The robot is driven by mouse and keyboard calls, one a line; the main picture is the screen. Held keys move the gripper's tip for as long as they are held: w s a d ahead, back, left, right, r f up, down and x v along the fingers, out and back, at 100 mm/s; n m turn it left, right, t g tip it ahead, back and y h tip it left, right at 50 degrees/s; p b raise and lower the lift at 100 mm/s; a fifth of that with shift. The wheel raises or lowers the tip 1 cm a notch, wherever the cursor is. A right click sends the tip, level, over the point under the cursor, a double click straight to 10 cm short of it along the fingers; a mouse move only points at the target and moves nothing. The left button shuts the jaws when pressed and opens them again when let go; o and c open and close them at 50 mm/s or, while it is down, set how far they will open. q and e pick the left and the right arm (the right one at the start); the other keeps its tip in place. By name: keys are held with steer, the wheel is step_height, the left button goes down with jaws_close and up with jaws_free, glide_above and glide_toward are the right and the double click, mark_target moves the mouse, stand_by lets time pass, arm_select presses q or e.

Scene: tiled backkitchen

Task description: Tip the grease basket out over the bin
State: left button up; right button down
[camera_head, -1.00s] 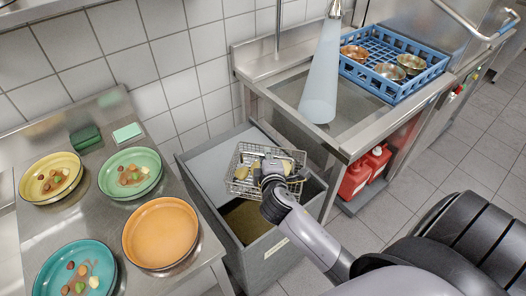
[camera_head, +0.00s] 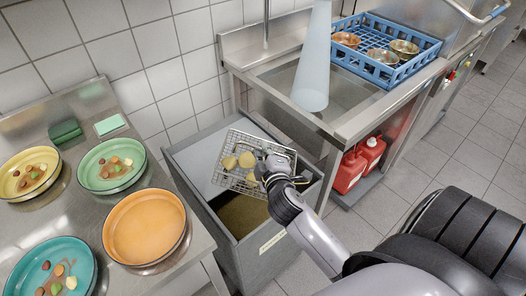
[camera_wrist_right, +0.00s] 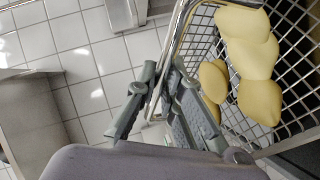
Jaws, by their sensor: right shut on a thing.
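The wire grease basket (camera_head: 225,175) is over the grey bin (camera_head: 262,238), tilted, with several yellowish lumps (camera_head: 240,160) in it. My right gripper (camera_head: 275,168) is shut on the basket's right side. In the right wrist view the gripper (camera_wrist_right: 165,88) grips the basket's wire rim, and the lumps (camera_wrist_right: 248,60) lie against the mesh (camera_wrist_right: 210,45). The bin's opening is dark brown inside and partly covered by a pale panel at the back. My left gripper is out of view.
A steel counter (camera_head: 95,110) at left holds plates with food scraps (camera_head: 25,172), an empty orange bowl (camera_head: 145,228) and sponges (camera_head: 110,124). A sink with a blue rack (camera_head: 385,55) of metal bowls stands behind right. Red jugs (camera_head: 350,170) sit under it.

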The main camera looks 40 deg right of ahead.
steer(key=shift+r, duration=0.1)
steer(key=shift+s+d+r+m+t+b, duration=0.35)
steer(key=shift+m+t+b, duration=0.15)
steer(key=shift+m+b, duration=0.3)
steer(key=shift+s+d+r+m+t+b, duration=0.2)
steer(key=shift+r+m+t+b, duration=0.1)
steer(key=shift+r+m+b, duration=0.25)
steer(key=shift+r, duration=0.3)
